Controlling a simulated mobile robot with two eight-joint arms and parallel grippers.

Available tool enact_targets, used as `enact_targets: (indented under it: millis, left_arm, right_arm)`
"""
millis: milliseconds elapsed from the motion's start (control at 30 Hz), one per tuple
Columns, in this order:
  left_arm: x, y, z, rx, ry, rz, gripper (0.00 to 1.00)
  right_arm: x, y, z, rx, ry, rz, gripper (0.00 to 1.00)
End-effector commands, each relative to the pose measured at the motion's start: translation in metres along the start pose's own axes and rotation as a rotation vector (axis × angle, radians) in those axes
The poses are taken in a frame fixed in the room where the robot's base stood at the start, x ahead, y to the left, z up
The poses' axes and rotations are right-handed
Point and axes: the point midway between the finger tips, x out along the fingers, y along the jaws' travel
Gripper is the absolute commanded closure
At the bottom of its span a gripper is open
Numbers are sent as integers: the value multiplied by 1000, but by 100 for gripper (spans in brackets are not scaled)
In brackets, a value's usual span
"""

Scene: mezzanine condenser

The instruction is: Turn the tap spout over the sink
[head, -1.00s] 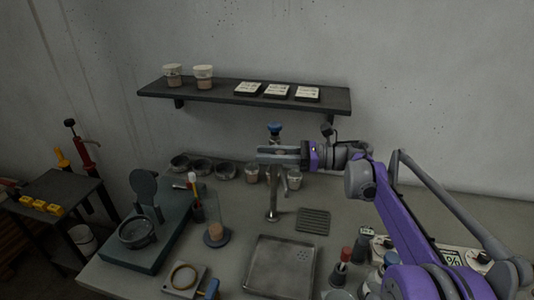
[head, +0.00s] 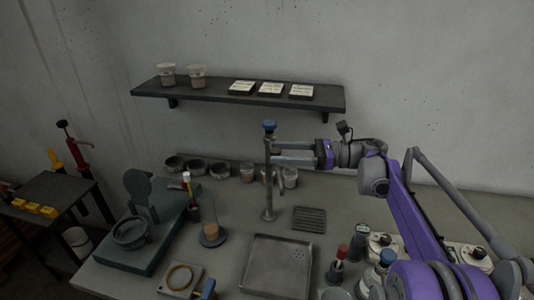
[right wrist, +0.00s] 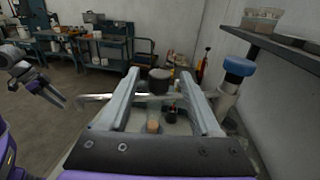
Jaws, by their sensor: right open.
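The tap is a grey upright column (head: 268,190) with a blue knob (head: 269,125) on top, behind the sink. The sink (head: 250,272) is a shallow metal basin with drain holes. My right gripper (head: 275,153) is open and empty, its fingertips close to the column's right side below the knob. In the right wrist view, the blue knob (right wrist: 239,66) is right of the fingers. The thin spout (right wrist: 95,97) runs left from the column, across the fingers. Contact cannot be told. My left gripper (right wrist: 47,90) shows at the left edge there; its jaw gap is unclear.
A shelf (head: 215,98) with cups and labelled boxes hangs on the wall above. Several small bowls and cups (head: 196,166) stand behind the tap. A slotted mat (head: 309,219) lies right of it, and bottles (head: 337,265) stand right of the sink.

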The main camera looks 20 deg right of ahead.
Motion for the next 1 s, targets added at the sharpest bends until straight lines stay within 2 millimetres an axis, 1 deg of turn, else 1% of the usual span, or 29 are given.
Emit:
enact_targets:
  millis: [33, 100, 200, 333, 500, 1000]
  left_arm:
    - [2, 0, 3, 0, -2, 0, 50]
    - [4, 0, 4, 0, -4, 0, 50]
    - [5, 0, 6, 0, -5, 0, 50]
    - [6, 0, 7, 0, -6, 0, 50]
    - [6, 0, 7, 0, -6, 0, 50]
    - [6, 0, 7, 0, -6, 0, 50]
  right_arm:
    - [-13, -1, -2, 1, 1, -5, 36]
    - [-27, -1, -2, 1, 1, -5, 36]
    - [-43, -1, -2, 1, 1, -4, 36]
    - [-56, 0, -1, 0, 1, -3, 36]
    - [-61, 0, 0, 0, 0, 0, 36]
    - [-61, 0, 0, 0, 0, -1, 36]
